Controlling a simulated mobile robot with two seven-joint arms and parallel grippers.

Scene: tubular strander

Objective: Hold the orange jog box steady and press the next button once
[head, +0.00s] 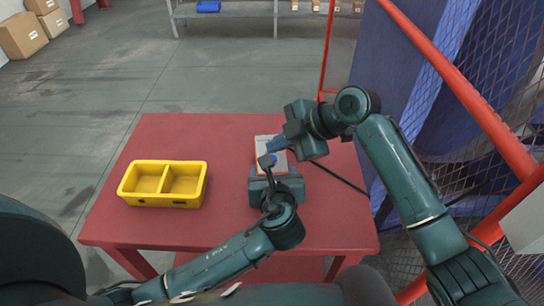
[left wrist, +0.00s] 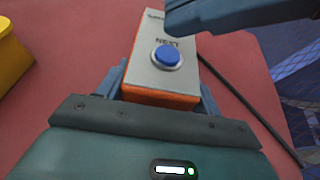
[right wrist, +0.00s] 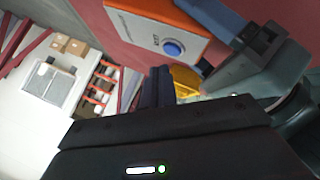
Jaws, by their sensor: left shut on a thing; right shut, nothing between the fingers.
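The jog box (left wrist: 188,75) has a pale grey face and orange sides, with a round blue button (left wrist: 166,57) under the word NEXT. In the head view the box (head: 262,145) is above the red table, partly hidden by both grippers. My left gripper (left wrist: 160,88) is shut on its lower end, one finger on each side. My right gripper (head: 277,147) is shut and empty, its fingertips close over the box. In the left wrist view its fingers overlap the box's upper right, to one side of the uncovered button. The button also shows in the right wrist view (right wrist: 173,48).
A yellow two-compartment bin (head: 164,203) stands on the left of the red table (head: 225,140). A black cable (head: 340,179) runs off the table to the right. A red-framed mesh guard (head: 460,80) stands close on the right. The table's front left is clear.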

